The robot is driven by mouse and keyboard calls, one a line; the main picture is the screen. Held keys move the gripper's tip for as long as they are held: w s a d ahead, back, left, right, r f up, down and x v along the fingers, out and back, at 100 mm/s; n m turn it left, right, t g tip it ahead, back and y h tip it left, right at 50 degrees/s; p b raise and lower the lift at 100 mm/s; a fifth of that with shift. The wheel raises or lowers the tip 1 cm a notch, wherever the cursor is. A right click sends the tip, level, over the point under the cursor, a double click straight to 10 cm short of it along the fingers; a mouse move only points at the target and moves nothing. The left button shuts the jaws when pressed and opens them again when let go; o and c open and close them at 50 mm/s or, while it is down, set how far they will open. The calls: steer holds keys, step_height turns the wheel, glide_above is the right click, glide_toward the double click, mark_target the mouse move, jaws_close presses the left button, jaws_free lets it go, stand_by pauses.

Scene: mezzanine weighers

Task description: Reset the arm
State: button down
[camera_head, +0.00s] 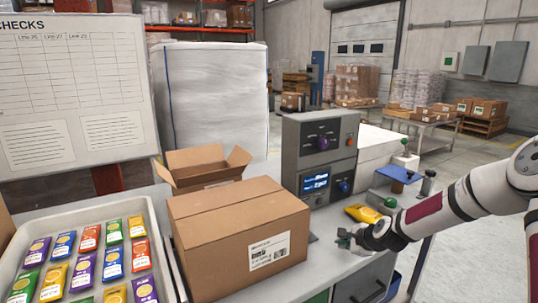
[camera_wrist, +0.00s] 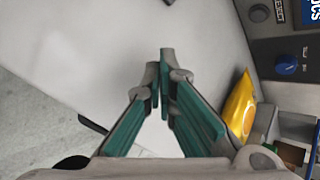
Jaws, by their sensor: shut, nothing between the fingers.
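My gripper (camera_head: 343,238) is at the right end of the bench in the head view, low over the grey-white worktop, with my arm reaching in from the right. In the wrist view my gripper (camera_wrist: 164,90) shows its two green-padded fingers with tips together and nothing between them. A yellow pouch (camera_head: 363,213) lies just beyond the gripper, beside the grey machine. In the wrist view the yellow pouch (camera_wrist: 238,105) is to the right of the fingers, apart from them.
A closed carton (camera_head: 215,235) stands left of my gripper, with an open carton (camera_head: 200,165) behind it. A white tray (camera_head: 137,203) of colourful pouches is at far left. The grey control machine (camera_head: 318,155) stands behind. The bench edge is close, with floor beyond.

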steer(key=shift+s+r, duration=0.3)
steer(key=shift+r, duration=0.05)
steer(key=shift+a+n, duration=0.25)
steer(key=shift+n, duration=0.05)
steer(key=shift+s+a+r+n, duration=0.2)
steer(key=shift+s+r+n, duration=0.25)
steer(key=shift+r, duration=0.25)
steer(key=s+a+r+n+g+h, duration=0.35)
steer(key=s+r+n, duration=0.75)
steer(key=s+r, duration=0.7)
steer(key=s+r+n, duration=0.3)
steer(key=s, duration=1)
steer(key=s+r+n, duration=0.4)
steer(key=s, duration=0.8)
steer(key=shift+s+a+r+y, duration=0.15)
steer(key=shift+s+a+y, duration=0.1)
steer(key=shift+s+y, duration=0.15)
steer(key=shift+n+g, duration=0.25)
